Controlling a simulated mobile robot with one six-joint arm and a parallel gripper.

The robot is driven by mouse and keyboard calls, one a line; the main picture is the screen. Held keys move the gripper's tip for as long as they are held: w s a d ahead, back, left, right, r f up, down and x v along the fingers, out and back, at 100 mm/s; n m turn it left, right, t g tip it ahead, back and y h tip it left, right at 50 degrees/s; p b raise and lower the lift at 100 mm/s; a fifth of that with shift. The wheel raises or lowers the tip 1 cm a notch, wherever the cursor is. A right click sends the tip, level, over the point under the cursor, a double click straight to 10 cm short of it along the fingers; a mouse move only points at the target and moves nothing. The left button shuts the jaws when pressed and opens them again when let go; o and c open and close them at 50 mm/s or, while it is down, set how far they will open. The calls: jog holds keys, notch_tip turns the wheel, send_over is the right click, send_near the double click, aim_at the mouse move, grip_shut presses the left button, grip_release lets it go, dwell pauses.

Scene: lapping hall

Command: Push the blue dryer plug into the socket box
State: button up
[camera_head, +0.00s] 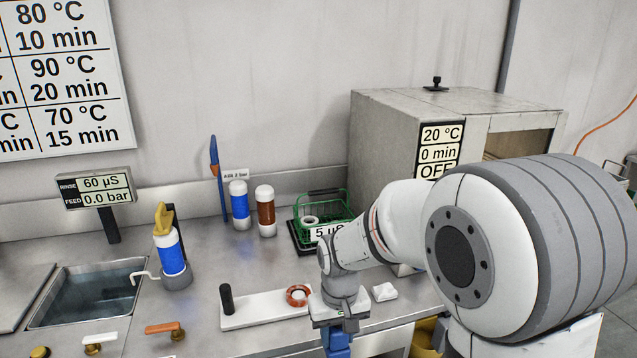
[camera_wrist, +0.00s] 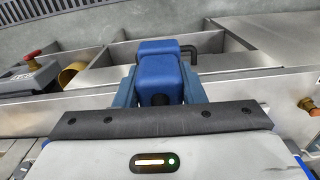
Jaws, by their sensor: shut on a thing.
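The blue dryer plug (camera_wrist: 157,72) fills the middle of the wrist view, a chunky blue block. My gripper (camera_wrist: 158,98) is shut on it, with one blue-grey finger on each side. In the head view my gripper (camera_head: 337,343) points down at the bench's front edge, its lower part cut off by the picture's bottom; I cannot tell plug from fingers there. The socket box is not clearly identifiable. A grey box with a red knob (camera_wrist: 30,72) at the left of the wrist view may or may not be it.
The dryer oven (camera_head: 385,125) stands at the back right, showing 20 °C, 0 min, OFF. A green basket (camera_head: 335,207), two bottles (camera_head: 240,205) and a white board (camera_head: 260,309) with an orange-red ring (camera_head: 297,295) occupy the bench (camera_head: 205,285). A sink (camera_head: 90,293) is at left.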

jog(key=w+d+f+m, duration=0.1)
jog(key=w+d+f, duration=0.2)
jog(key=d+f, duration=0.2)
jog(key=w+d+f+m, duration=0.1)
jog(key=w+d+f, duration=0.3)
jog(key=f, duration=0.6)
jog(key=shift+d+f+m, duration=0.4)
jog(key=shift+d, duration=0.55)
jog(key=shift+d, duration=0.1)
